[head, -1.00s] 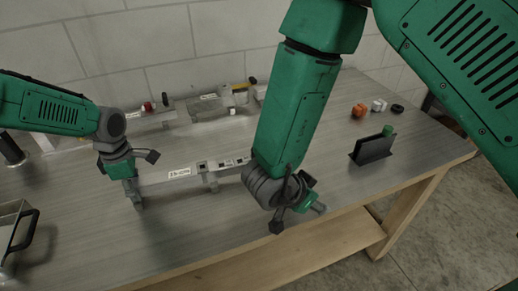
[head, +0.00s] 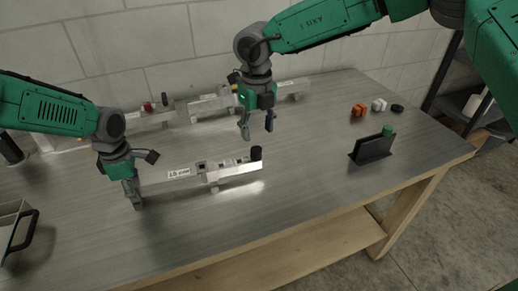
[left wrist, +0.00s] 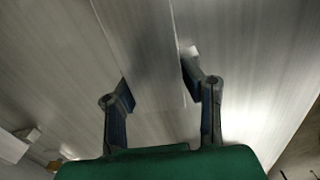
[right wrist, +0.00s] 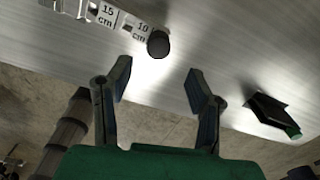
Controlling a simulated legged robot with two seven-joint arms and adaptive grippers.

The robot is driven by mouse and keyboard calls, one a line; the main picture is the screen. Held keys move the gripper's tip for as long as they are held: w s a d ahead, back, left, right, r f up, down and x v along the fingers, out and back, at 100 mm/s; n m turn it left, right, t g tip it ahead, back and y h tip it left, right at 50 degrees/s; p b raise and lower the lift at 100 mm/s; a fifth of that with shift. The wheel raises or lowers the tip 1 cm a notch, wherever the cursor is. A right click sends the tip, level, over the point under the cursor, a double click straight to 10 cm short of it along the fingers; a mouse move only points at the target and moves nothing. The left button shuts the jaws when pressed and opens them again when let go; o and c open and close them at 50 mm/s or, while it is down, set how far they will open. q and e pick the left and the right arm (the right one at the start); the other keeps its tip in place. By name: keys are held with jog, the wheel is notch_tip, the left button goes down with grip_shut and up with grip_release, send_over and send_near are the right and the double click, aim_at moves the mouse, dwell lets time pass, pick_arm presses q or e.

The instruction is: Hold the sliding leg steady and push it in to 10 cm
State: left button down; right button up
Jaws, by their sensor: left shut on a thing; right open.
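The sliding leg (head: 236,171) is a light metal bar lying along the table, with a black knob (head: 256,153) upright at its right end. Its left part carries a white label (head: 179,173). My left gripper (head: 136,198) is shut on the left end of the leg's metal body; the exact contact is hard to see. My right gripper (head: 257,132) is open and empty, pointing down behind and above the knob, apart from it. In the right wrist view the knob (right wrist: 158,43) stands beside the 10 cm mark (right wrist: 137,29), with the 15 cm mark (right wrist: 107,14) further left.
Other metal assemblies (head: 209,104) lie along the wall at the back. A black holder (head: 372,147) with a green-topped item stands at the right, with orange (head: 359,110), white and black small parts behind it. A metal box with a black handle (head: 26,235) is at the left. The front table is clear.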

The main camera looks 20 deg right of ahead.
aim_at(258, 150)
notch_tip(258, 150, down, 7)
jog(key=shift+f, duration=0.1)
dwell(0.3)
